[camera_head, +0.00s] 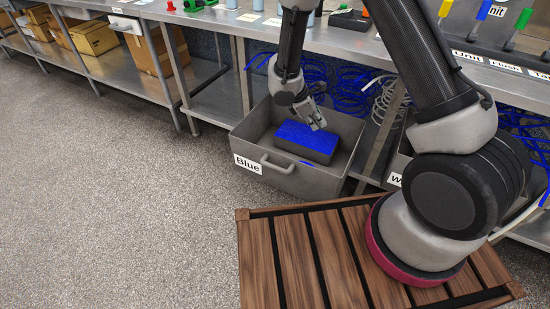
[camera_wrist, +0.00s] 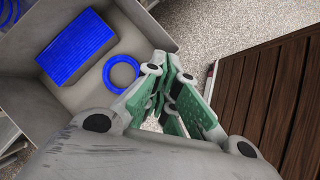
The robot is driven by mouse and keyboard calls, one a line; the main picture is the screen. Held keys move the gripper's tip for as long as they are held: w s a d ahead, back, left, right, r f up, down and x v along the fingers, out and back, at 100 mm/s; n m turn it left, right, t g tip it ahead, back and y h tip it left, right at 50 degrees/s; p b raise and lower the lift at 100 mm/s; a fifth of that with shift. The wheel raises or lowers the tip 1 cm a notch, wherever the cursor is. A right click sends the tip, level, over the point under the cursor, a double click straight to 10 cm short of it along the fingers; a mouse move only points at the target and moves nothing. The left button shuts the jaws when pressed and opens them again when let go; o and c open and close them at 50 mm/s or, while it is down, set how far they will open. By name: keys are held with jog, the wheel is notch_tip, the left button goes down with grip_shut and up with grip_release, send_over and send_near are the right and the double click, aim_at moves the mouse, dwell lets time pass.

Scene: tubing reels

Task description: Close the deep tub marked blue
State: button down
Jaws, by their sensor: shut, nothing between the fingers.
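The deep grey tub (camera_head: 247,143) marked "Blue" (camera_head: 247,164) is pulled out from under the steel bench, open at the top, with a handle (camera_head: 279,167) on its front. Its wall also shows in the wrist view (camera_wrist: 140,27). Inside lie a dark block with a blue top (camera_head: 306,138) and a blue ring (camera_wrist: 107,74). My gripper (camera_head: 319,125) points down and looks to be over the tub in the head view. In the wrist view its green-padded fingers (camera_wrist: 172,72) are shut and empty, near the tub's wall. Their exact height above the rim is unclear.
A second tub with a label starting "W" (camera_head: 394,180) sits at the right, partly behind my arm. Blue tubing coils (camera_head: 345,92) hang behind the blue tub. A slatted wooden platform (camera_head: 290,260) lies in front. The speckled floor (camera_head: 120,200) at left is clear.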

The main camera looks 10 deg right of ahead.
aim_at(275, 157)
jog(key=w+a+f+n+t+y, duration=0.1)
jog(key=w+a+f+n+y, duration=0.1)
jog(key=a+f+n, duration=0.75)
jog(key=w+a+f+n+y, duration=0.1)
jog(key=a+f+n+y, duration=0.15)
jog(key=a+f, duration=0.4)
jog(key=w+f, duration=0.1)
jog(key=f, duration=0.1)
jog(key=w+d+f, duration=0.1)
jog(key=w+f, duration=0.1)
jog(key=f, duration=0.1)
jog(key=w+d+f, duration=0.1)
jog(key=f, duration=0.2)
jog(key=shift+w+d+f, duration=0.15)
jog(key=shift+w+f, duration=0.05)
jog(key=shift+w+d, duration=0.35)
jog(key=shift+w, duration=0.1)
